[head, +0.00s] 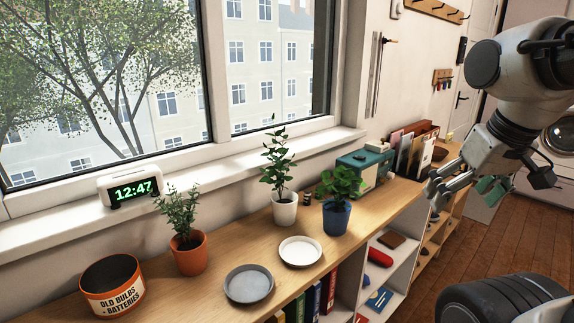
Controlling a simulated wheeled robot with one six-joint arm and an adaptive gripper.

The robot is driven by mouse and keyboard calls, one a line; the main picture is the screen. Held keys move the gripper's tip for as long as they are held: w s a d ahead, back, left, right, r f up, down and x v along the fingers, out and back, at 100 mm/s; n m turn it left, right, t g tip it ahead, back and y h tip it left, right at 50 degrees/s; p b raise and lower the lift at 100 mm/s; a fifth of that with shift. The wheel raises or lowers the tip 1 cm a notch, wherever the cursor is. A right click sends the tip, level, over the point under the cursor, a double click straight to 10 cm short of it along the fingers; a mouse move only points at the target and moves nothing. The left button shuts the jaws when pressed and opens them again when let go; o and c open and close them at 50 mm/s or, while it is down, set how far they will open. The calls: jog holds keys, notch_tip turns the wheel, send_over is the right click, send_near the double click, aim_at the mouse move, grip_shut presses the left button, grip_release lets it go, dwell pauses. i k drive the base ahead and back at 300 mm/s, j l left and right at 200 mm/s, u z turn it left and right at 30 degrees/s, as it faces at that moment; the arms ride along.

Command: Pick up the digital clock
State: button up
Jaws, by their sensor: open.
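The digital clock (133,188) is a white box with a dark face and green digits reading 12:47. It stands on the white window sill (60,228) at the left of the head view, close to the glass.
Below the sill, a wooden shelf top (215,302) holds an orange tin (112,292), a plant in an orange pot (190,254), a grey dish (249,284), a white dish (300,252), plants in white (285,210) and blue (336,218) pots, and a teal box (362,170).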

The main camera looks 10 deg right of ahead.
aim_at(112, 192)
jog(key=u, duration=1.25)
jog(key=i+l, duration=0.15)
jog(key=i, duration=0.15)
jog(key=j+z, duration=0.1)
jog(key=i+j, duration=0.05)
jog(key=j, duration=0.05)
